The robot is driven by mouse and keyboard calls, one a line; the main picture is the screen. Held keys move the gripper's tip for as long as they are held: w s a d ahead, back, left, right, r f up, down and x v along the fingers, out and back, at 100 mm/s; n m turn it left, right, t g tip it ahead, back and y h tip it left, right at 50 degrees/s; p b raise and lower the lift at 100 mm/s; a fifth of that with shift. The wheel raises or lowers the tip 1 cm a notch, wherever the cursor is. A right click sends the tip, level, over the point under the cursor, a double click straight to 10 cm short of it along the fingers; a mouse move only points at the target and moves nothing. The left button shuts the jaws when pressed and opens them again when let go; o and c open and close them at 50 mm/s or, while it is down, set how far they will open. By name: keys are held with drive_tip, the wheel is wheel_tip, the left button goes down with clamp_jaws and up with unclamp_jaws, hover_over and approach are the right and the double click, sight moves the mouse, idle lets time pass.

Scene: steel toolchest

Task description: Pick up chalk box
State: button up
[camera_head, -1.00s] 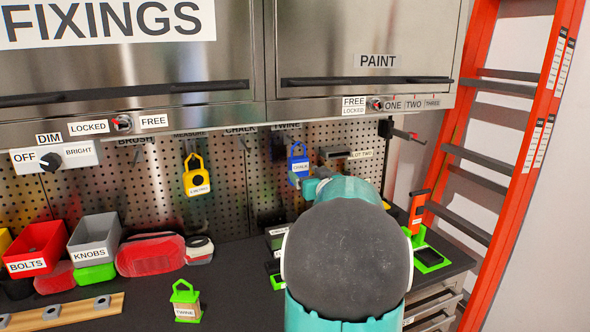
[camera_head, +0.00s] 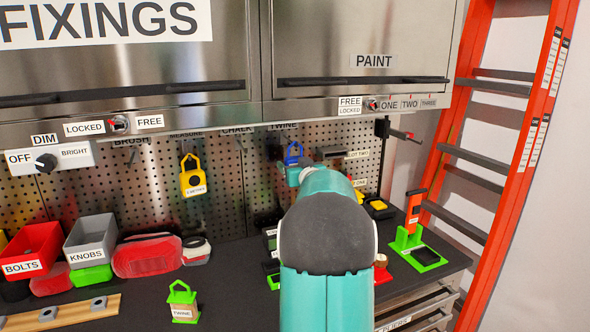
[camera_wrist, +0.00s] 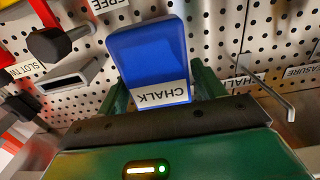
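The chalk box is blue with a white CHALK label. In the head view the chalk box (camera_head: 294,153) is in front of the pegboard below the TWINE sign, its lower part hidden by my arm. In the wrist view the chalk box (camera_wrist: 150,55) appears upside down, with its label toward my palm. My gripper (camera_wrist: 160,98) has its green fingers on either side of the box's label end. I cannot tell whether they press on it. In the head view my gripper is mostly hidden behind my teal arm.
An empty hook (camera_wrist: 275,97) beside a CHALK sign is close by in the wrist view. A twine box (camera_head: 183,303) stands on the dark worktop. A red ladder (camera_head: 520,150) stands at right; steel cabinets (camera_head: 365,35) overhang above.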

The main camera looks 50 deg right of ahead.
drive_tip(key=c, duration=0.8)
drive_tip(key=shift+r, duration=0.1)
drive_tip(key=shift+r, duration=0.6)
drive_tip(key=v, duration=1.8)
